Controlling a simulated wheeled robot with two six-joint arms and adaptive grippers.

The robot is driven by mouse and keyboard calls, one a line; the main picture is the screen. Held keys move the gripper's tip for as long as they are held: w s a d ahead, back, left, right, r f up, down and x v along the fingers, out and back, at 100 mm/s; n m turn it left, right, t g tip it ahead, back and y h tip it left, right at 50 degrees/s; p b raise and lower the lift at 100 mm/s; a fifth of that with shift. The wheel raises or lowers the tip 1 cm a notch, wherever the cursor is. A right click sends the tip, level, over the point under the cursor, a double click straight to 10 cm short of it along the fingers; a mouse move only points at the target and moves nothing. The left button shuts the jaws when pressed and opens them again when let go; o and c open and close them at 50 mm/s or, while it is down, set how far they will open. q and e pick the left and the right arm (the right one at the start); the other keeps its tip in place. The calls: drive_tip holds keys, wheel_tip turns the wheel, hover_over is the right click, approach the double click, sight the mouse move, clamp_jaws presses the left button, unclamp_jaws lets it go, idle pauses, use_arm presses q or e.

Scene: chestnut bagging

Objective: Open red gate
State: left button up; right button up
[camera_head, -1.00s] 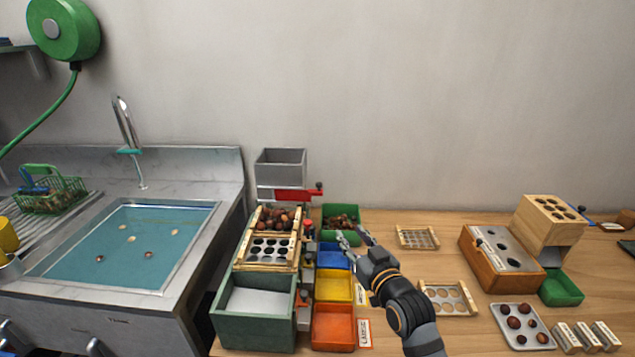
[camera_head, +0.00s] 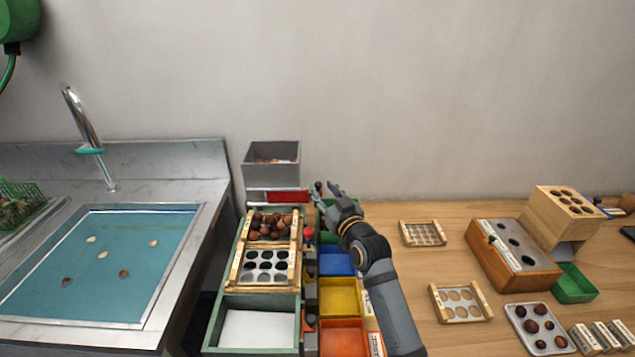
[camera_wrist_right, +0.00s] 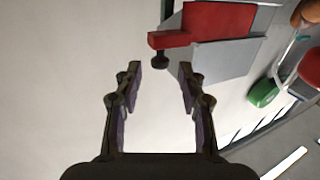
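The red gate (camera_head: 287,196) is a flat red slide under the grey hopper (camera_head: 272,176) at the back of the chestnut station. Its dark knob (camera_head: 318,186) sticks out at the right end. In the right wrist view the red gate (camera_wrist_right: 215,22) is at the top, with the black knob (camera_wrist_right: 160,60) at its left end. My right gripper (camera_head: 323,189) is open and empty, close to the knob. In the right wrist view the knob appears between and just beyond the open fingertips (camera_wrist_right: 160,69). Contact is not visible. My left gripper is not in view.
Brown bits show in the hopper. In front stands a wooden-railed rack (camera_head: 233,272) with chestnuts and a holed plate. Blue (camera_head: 336,263), yellow (camera_head: 340,297) and orange (camera_head: 342,338) bins lie beside my right arm. A green bin behind is mostly hidden. The sink (camera_head: 190,225) is left.

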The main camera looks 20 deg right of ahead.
sight(320, 185)
drive_tip(key=w, duration=0.3)
drive_tip(key=shift+w+a, duration=0.15)
drive_tip(key=shift+w, duration=0.3)
drive_tip(key=shift+c, duration=0.3)
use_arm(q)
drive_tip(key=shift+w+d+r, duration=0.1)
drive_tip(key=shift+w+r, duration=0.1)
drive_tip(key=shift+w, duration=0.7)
use_arm(e)
clamp_jaws()
